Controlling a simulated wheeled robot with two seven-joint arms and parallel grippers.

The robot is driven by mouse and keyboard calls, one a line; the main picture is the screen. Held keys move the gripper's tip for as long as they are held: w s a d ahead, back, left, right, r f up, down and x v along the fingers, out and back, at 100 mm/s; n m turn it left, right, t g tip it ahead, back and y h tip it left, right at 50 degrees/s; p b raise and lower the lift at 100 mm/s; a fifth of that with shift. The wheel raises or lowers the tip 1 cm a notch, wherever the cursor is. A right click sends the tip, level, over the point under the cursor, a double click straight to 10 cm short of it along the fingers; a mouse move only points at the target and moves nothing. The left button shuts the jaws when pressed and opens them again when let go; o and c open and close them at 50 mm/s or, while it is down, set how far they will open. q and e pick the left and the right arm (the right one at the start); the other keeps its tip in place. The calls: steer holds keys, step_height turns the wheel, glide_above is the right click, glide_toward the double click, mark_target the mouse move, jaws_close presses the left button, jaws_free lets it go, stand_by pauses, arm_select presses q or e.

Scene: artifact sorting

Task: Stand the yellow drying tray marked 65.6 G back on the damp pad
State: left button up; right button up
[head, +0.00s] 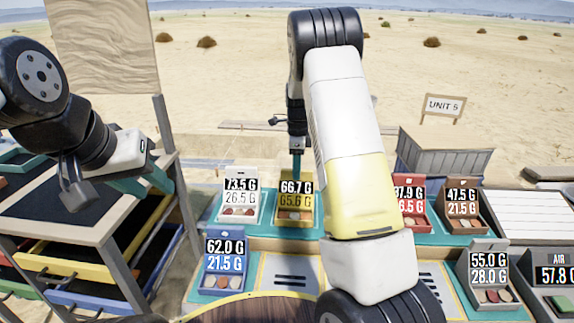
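The yellow drying tray (284,213) stands upright in the back row of the teal rack. Its display reads 66.7 G on black above 65.6 G on yellow, with small pieces at its foot. My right gripper (296,176) points down at the tray's top edge; its fingers look narrow and edge-on, so I cannot tell whether they grip it. My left gripper (163,184) is off to the left, beside the shelf, away from the trays; its finger gap does not show. A slotted pale plate with a yellow outline (268,278) lies bare in the front row. No pad is readably marked damp.
A white tray (226,207) stands close left of the yellow one. A blue tray (210,281), red tray (410,220), brown tray (478,225) and grey tray (465,277) stand around. My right arm hides the rack's middle. A shelf with coloured drawers (90,262) is left.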

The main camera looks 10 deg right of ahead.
steer(key=s+r+n+t+y, duration=0.1)
steer(key=s+r+n, duration=0.15)
steer(key=r, duration=0.55)
steer(key=s+r+n, duration=0.1)
steer(key=s+r, duration=0.2)
steer(key=r, duration=0.6)
steer(key=s+a+r+n+t, duration=0.2)
steer(key=s+n, duration=0.7)
steer(key=s, duration=0.5)
steer(key=s+a+r+n+t+y, duration=0.1)
steer(key=s+a+r+n+t, duration=0.1)
steer(key=s+n, duration=0.7)
steer(key=s+t, duration=0.1)
steer(key=s, duration=0.3)
steer(key=shift+s+a, duration=0.35)
steer(key=shift+a, duration=0.05)
